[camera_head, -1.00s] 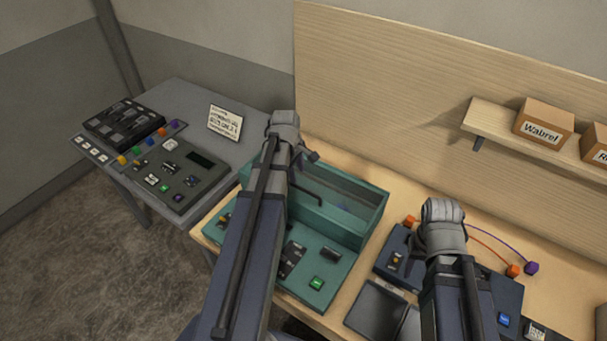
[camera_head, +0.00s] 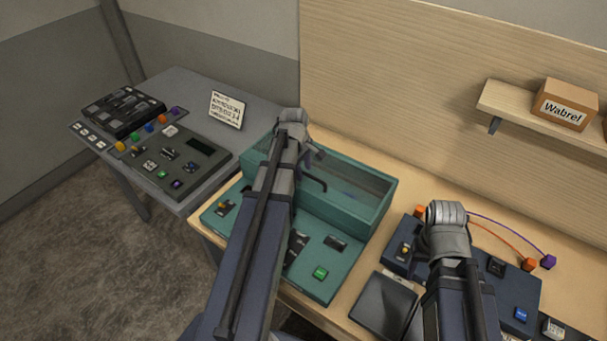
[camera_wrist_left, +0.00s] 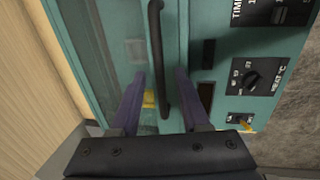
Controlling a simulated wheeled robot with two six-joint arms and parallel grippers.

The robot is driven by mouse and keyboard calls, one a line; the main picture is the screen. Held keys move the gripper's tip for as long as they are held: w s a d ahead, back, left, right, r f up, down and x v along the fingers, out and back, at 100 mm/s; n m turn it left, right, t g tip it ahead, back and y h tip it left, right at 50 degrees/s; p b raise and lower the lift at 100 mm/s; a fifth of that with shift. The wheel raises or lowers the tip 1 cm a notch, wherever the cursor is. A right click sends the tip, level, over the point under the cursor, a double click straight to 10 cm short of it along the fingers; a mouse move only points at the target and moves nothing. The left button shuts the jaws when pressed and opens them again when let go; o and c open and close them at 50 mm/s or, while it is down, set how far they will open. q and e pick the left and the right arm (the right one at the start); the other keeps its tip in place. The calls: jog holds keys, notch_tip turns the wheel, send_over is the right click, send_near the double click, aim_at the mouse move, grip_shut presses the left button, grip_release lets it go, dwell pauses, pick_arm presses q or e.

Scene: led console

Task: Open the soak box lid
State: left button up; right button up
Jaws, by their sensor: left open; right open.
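The soak box (camera_head: 345,262) is a teal console with a raised box part at its back. Its see-through lid (camera_head: 350,180) looks closed, with a dark bar handle (camera_head: 315,182). In the left wrist view the black handle (camera_wrist_left: 160,50) runs between the two fingers of my left gripper (camera_wrist_left: 160,76). The fingers are apart, one on each side; I cannot tell whether either touches it. A small yellow part (camera_wrist_left: 149,99) shows beside the handle. In the head view my left forearm covers part of the box. My right wrist shows over the blue console; its fingers are hidden.
A grey side table at the left holds a dark control panel (camera_head: 185,165) and a sign card (camera_head: 226,110). The blue console (camera_head: 400,258) stands right of the soak box, with a dark flat panel (camera_head: 383,305) before it. A shelf bears a Wabrel box (camera_head: 563,105).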

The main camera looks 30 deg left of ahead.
pick_arm(q)
jog(key=shift+c, duration=0.4)
grip_shut()
dwell(1.0)
